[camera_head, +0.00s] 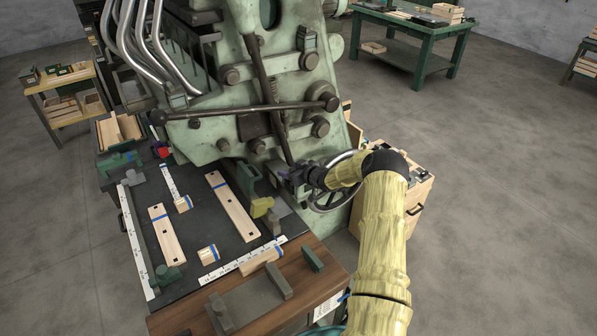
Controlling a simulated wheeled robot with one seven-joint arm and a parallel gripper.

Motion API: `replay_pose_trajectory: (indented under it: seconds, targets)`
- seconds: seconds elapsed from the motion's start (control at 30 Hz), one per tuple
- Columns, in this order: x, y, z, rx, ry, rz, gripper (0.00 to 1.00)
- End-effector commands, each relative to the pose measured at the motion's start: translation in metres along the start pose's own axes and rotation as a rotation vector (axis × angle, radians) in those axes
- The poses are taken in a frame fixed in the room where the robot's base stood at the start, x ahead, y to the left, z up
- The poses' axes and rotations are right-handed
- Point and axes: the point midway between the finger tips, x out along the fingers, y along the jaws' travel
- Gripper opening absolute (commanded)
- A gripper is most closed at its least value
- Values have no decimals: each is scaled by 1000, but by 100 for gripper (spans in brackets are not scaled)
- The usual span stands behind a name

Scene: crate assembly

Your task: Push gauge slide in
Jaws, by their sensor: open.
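My gripper (297,181) is at the right edge of the dark work table, beside the green machine body. It is open, but its fingers are small and dark, so the gap between them is hard to see. No part is clearly recognisable as the gauge slide. A yellow block (262,207) with a grey piece (280,210) beside it sits just left of and below my gripper. A green block (168,276) stands by the lower end of the left white scale (136,243). Another white scale (243,260) runs along the front edge.
Wooden slats (232,206) with blue bands and short wooden blocks (208,255) lie on the dark table (190,215). A spoked handwheel (338,181) is close to my wrist. The green machine (215,130) with its levers rises behind. Open floor lies to the right.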

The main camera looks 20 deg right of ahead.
Motion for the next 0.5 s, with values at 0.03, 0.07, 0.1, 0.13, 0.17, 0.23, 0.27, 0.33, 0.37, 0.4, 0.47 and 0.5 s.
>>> replay_pose_trajectory:
  seconds: [0.03, 0.07, 0.1, 0.13, 0.17, 0.23, 0.27, 0.33, 0.37, 0.4, 0.47, 0.5]
  targets:
    - [-2, 1, 0, -1, 0, 1, 56]
    - [-4, 1, 0, -1, 0, 1, 56]
    - [-6, 1, 0, -2, 0, 0, 56]
    - [-8, 1, 0, -2, -1, 0, 56]
    - [-11, 1, 0, -2, -1, 0, 56]
    - [-20, 1, 0, -1, 0, 1, 56]
    - [-24, 1, 1, 0, 0, 1, 56]
    - [-34, 1, 1, -2, -1, 1, 56]
    - [-38, 1, 1, -1, -1, 1, 56]
    - [-45, 1, 1, -1, 0, 2, 56]
    - [-55, 1, 1, -1, 0, 1, 56]
    - [-61, 1, 2, -1, -1, 2, 56]
